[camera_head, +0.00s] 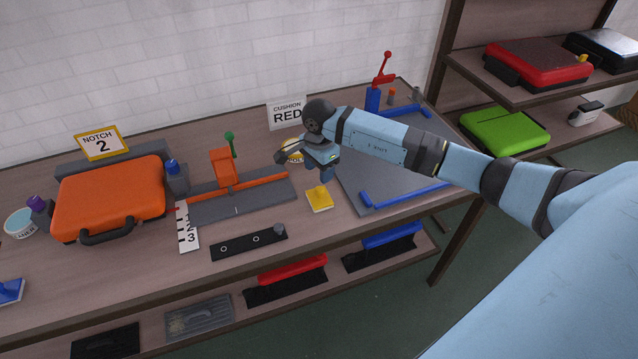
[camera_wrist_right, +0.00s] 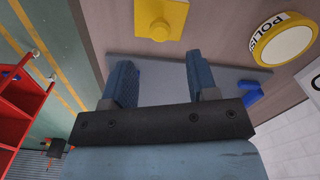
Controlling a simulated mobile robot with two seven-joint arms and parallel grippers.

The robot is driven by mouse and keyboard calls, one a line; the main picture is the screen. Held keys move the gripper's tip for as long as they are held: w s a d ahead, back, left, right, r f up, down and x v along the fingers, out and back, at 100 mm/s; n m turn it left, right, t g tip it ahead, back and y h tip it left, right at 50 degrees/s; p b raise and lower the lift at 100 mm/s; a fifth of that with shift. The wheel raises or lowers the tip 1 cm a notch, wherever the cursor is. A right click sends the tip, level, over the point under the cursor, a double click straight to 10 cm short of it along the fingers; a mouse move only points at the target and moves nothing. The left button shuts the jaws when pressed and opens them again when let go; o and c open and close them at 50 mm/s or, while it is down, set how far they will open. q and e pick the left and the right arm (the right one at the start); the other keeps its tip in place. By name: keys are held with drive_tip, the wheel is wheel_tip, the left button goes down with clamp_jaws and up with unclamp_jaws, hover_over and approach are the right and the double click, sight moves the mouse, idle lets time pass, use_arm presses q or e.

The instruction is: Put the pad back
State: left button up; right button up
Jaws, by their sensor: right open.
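A yellow square pad (camera_head: 319,198) with a round knob lies on the workbench in the middle of the head view. It also shows at the top of the right wrist view (camera_wrist_right: 145,27), beyond the fingertips. A blue pad (camera_head: 10,291) lies at the bench's far left front. My right gripper (camera_head: 325,174) is just behind the yellow pad in the head view. In the right wrist view its two blue fingers (camera_wrist_right: 158,64) are apart with nothing between them. My left gripper is not in view.
A round yellow polish tin (camera_head: 291,146) is behind my right gripper, partly hidden. A grey board with blue rails (camera_head: 405,192) lies to the right. An orange-railed fixture (camera_head: 238,206) and an orange case (camera_head: 108,196) are to the left. A black strip (camera_head: 238,245) lies in front.

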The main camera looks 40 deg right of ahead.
drive_tip(key=s+a+r+m+t+y, duration=0.1)
drive_tip(key=s+a+m+t+y, duration=0.1)
drive_tip(key=s+a+m+y, duration=0.5)
drive_tip(key=s+a+r+m+t+y, duration=0.1)
drive_tip(key=a+m+y, duration=0.25)
drive_tip(key=a, duration=0.65)
drive_tip(key=s+a+r+m+t+y, duration=0.15)
drive_tip(key=s+a+m+y, duration=0.25)
drive_tip(key=a+y, duration=0.4)
drive_tip(key=s+d+f+n+t+h, duration=0.3)
drive_tip(key=s+f+n+h, duration=0.4)
drive_tip(key=n, duration=1)
drive_tip(key=s+d+f+n+t+h, duration=0.3)
drive_tip(key=s+d+f+n+h, duration=0.2)
drive_tip(key=n, duration=1.2)
drive_tip(key=s+f+h, duration=0.3)
drive_tip(key=f, duration=0.1)
drive_tip(key=shift+f+n+t, duration=0.1)
drive_tip(key=shift+n+t, duration=0.15)
